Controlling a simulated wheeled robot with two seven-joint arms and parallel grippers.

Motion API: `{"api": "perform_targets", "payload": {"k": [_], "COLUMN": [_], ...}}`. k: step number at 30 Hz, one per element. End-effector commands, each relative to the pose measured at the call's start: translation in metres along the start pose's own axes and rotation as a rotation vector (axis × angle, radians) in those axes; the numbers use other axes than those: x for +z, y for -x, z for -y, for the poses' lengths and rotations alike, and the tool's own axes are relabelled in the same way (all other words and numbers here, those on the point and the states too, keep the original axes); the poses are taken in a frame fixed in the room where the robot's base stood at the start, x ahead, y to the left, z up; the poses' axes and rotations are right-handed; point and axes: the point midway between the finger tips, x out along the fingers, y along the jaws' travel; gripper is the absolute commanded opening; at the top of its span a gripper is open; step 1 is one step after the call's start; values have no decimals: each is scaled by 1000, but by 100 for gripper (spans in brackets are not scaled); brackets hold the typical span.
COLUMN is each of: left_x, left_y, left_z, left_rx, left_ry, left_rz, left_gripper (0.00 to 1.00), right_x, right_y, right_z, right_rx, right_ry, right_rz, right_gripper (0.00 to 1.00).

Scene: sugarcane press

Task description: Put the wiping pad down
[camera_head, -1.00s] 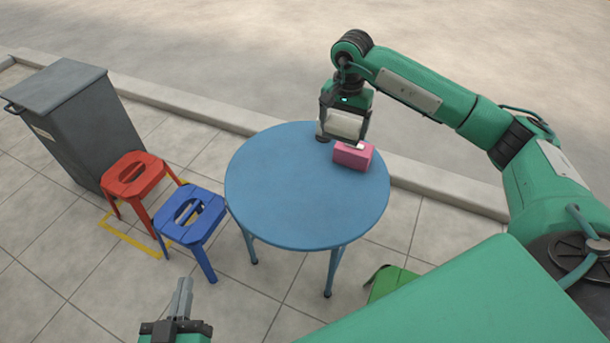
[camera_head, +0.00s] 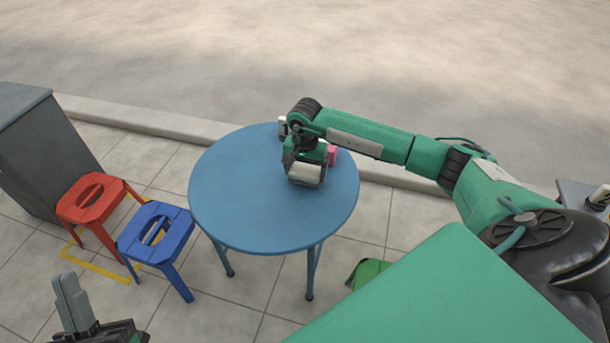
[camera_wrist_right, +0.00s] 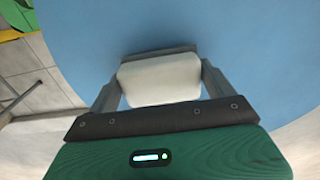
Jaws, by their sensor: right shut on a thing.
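The wiping pad (camera_head: 305,173) is a small cream-white block. My right gripper (camera_head: 304,180) is shut on it, over the right half of the round blue table (camera_head: 240,195). In the right wrist view the pad (camera_wrist_right: 160,80) sits between the two grey fingers, with blue tabletop around it. The pad is low, at or just above the surface; I cannot tell whether it touches. My left gripper (camera_head: 74,302) is at the lower left, away from the table, its fingers together and empty.
A pink box (camera_head: 332,154) stands on the table just behind my right gripper, partly hidden. A small white item (camera_head: 282,127) is near the table's far edge. Blue (camera_head: 157,228) and red (camera_head: 93,200) stools stand left. The table's left half is clear.

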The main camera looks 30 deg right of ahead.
Motion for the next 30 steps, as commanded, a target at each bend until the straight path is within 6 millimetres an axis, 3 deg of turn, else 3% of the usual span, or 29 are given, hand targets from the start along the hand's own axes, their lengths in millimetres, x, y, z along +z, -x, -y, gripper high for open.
{"api": "perform_targets", "payload": {"k": [3,18,19,21,30], "left_x": [-9,-17,-18,-18,-18], "left_y": [-2,-3,-3,-3,-4], "left_z": [1,2,2,2,2], "left_rx": [3,5,6,5,4], "left_ry": [-8,-14,-15,-15,-14], "left_rz": [-59,-107,-110,-109,-101], "left_gripper": [0,0,0,0,0], "right_x": [0,0,0,0,0], "right_y": [-12,-15,-15,-15,-13], "right_z": [0,0,0,0,0], "right_rx": [0,-1,0,0,0], "right_ry": [0,0,0,0,0], "right_rz": [1,0,0,0,0], "right_gripper": [63,63,89,100,100]}}
